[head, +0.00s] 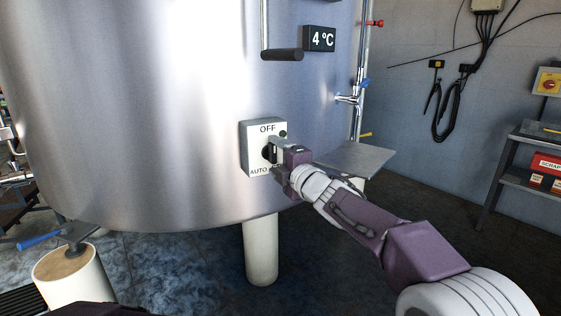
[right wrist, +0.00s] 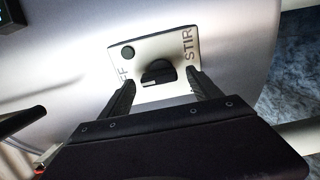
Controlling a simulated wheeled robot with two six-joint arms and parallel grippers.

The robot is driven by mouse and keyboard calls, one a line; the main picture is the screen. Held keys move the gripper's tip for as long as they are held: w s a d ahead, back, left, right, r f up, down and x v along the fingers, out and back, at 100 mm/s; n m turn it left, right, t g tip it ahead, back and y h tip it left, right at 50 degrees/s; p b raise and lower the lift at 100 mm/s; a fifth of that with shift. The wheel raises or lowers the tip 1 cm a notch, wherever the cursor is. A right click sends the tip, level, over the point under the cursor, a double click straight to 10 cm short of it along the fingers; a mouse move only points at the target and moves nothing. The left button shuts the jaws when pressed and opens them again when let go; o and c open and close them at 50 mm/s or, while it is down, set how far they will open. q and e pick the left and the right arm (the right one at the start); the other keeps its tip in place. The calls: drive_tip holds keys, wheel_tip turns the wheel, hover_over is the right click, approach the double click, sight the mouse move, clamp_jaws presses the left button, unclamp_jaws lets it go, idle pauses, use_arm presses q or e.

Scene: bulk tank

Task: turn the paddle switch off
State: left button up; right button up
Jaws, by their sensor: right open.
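The paddle switch is a pale box (head: 250,130) on the steel tank's front, lettered OFF at the top and AUTO at lower left. Its black knob (right wrist: 158,72) shows in the right wrist view, with STIR to its right and part of OFF to its left. I cannot tell which label the knob points at. My right gripper (head: 270,150) is at the box and hides part of its face. In the right wrist view, its open fingers (right wrist: 159,82) stand either side of the knob, without a visible grip on it.
The large tank (head: 150,110) fills the left and middle. A black-gripped handle (head: 282,55) and a 4 °C display (head: 320,39) are above the switch. A small grey shelf (head: 355,158) is to its right. A white tank leg (head: 260,250) stands below.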

drive_tip(key=v, duration=0.8)
drive_tip(key=shift+s+p, duration=0.2)
drive_tip(key=shift+p, duration=0.25)
drive_tip(key=shift+d, duration=0.1)
